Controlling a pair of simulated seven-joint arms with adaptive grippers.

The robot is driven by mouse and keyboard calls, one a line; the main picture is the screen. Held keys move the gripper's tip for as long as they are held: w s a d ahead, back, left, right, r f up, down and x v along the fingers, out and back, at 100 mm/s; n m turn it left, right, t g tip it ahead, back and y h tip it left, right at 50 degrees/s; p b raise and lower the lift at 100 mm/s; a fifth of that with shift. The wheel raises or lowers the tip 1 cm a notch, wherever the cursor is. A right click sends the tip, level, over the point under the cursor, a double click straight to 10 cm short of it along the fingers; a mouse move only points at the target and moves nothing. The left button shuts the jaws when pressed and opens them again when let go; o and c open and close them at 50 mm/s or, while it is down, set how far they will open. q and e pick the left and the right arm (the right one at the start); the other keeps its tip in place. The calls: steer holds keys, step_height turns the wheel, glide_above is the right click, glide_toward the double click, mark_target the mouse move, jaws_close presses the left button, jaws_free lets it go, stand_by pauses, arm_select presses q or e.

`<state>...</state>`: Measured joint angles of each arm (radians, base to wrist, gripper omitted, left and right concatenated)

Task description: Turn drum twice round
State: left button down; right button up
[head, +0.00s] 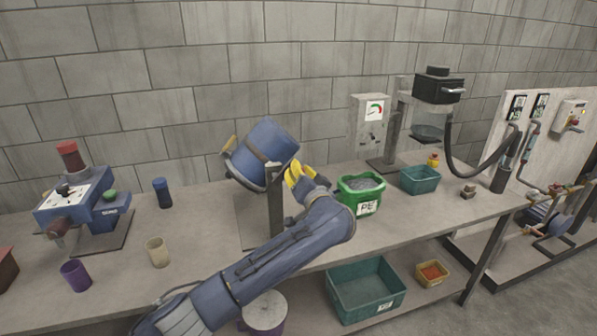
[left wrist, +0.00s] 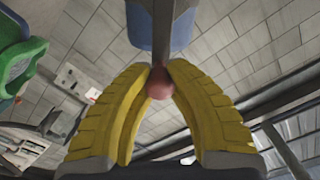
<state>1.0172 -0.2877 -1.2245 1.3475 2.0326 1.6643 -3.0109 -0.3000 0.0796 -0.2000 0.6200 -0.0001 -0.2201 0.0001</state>
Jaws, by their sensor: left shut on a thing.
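A blue drum (head: 268,142) is tilted on a grey stand (head: 275,205) at the middle of the bench in the head view. Its band and a small tan fitting (head: 228,146) show at its left. My left gripper (head: 299,174) is at the drum's lower right side. In the left wrist view its yellow fingers close from both sides on a small reddish knob (left wrist: 160,84) at the end of a dark bar (left wrist: 163,25). A blue part of the drum (left wrist: 140,25) shows behind the bar. In the head view the fingers hide the knob. My right gripper is not in view.
A green tub marked PE (head: 360,208) stands close right of my left gripper, with a teal bin (head: 420,180) beyond. A blue machine (head: 75,212), blue cup (head: 162,192), beige cup (head: 157,252) and purple cup (head: 75,275) stand left. Bench between beige cup and stand is clear.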

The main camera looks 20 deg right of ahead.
arm_select(q)
steer(key=shift+a+f, duration=0.1)
steer(key=shift+f, duration=0.25)
steer(key=c, duration=1.5)
jaws_free()
steer(key=shift+c, duration=0.2)
steer(key=o, duration=0.4)
steer(key=shift+r, duration=0.2)
steer(key=shift+o, duration=0.2)
steer(key=shift+r, duration=0.1)
steer(key=shift+s+r, duration=0.15)
steer(key=shift+s, duration=0.4)
steer(key=s, duration=1)
steer(key=shift+s+a+f, duration=0.25)
steer(key=shift+s, duration=0.15)
